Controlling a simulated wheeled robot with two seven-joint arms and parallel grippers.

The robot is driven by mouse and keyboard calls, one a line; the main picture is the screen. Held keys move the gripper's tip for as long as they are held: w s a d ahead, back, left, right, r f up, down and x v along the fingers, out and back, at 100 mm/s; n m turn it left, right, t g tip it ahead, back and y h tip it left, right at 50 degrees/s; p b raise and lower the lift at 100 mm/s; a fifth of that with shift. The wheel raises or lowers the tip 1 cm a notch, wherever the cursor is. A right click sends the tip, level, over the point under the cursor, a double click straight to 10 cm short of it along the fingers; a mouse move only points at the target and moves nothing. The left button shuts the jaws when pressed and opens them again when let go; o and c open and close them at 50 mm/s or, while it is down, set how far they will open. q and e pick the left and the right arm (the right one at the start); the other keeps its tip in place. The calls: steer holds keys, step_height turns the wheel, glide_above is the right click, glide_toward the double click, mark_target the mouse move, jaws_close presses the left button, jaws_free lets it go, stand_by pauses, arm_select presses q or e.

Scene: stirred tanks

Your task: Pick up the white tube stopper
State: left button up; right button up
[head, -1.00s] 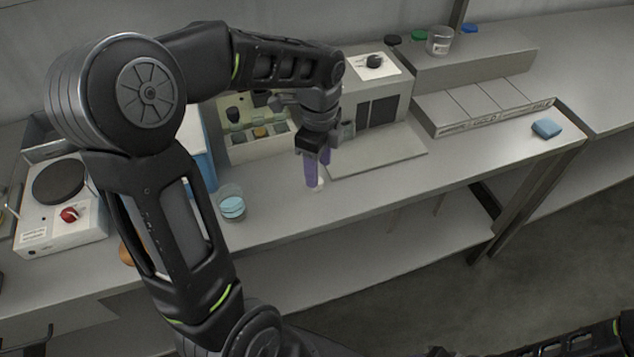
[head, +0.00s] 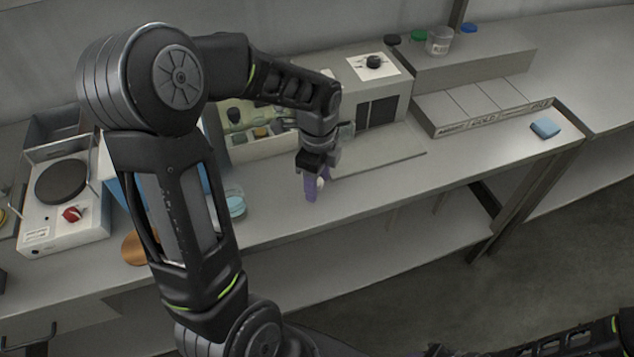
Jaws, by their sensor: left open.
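The white tube stopper (head: 320,183) is a small pale piece on the grey bench top, right at my left gripper's fingertips. My left gripper (head: 314,188) points down over the bench with its purple fingers open. One finger stands in front and to the left of the stopper and partly overlaps it in the head view. I cannot tell whether a finger touches it. My right arm shows only at the bottom right edge, and its gripper is not visible.
A glass dish with blue content (head: 236,205) stands left of the gripper. A hotplate (head: 38,235) with a red knob is at the far left. A grey instrument (head: 400,85) stands behind. A blue sponge-like block (head: 545,128) lies right. The bench front is clear.

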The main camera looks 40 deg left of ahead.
arm_select(q)
jaws_close()
stand_by(0.6)
